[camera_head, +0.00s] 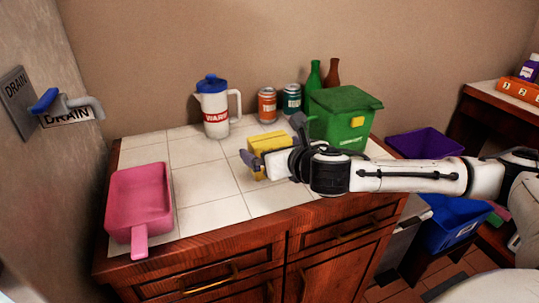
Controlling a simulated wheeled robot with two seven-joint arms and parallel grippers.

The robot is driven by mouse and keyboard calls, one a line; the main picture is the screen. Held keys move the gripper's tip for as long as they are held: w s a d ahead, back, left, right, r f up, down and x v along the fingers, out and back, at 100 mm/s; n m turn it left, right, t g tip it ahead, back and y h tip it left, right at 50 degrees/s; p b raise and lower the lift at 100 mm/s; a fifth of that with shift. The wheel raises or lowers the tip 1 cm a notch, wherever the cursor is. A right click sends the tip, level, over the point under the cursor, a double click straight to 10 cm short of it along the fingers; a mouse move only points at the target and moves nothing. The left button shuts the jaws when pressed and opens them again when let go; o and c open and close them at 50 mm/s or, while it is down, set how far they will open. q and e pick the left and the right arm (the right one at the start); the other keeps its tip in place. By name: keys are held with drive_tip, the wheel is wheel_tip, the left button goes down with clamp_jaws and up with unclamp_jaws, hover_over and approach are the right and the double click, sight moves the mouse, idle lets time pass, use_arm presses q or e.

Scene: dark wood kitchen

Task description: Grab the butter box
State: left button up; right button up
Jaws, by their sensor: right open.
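A yellow box (267,142), which looks like the butter box, sits on the white tiled counter (205,179) near its middle. My right arm reaches in from the right over the counter. My right gripper (255,160) is open at the near side of the yellow box and hides part of its front. I cannot tell whether the fingers touch the box. My left gripper is not in view.
A green lidded bin (341,116) stands close behind my right gripper. A white pitcher (216,108), two cans (267,105) and two bottles (314,76) stand along the back. A pink pan (139,199) lies at the left. Tiles between pan and box are clear.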

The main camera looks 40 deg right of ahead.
drive_tip(key=shift+x, duration=1.2)
drive_tip(key=c, duration=1.3)
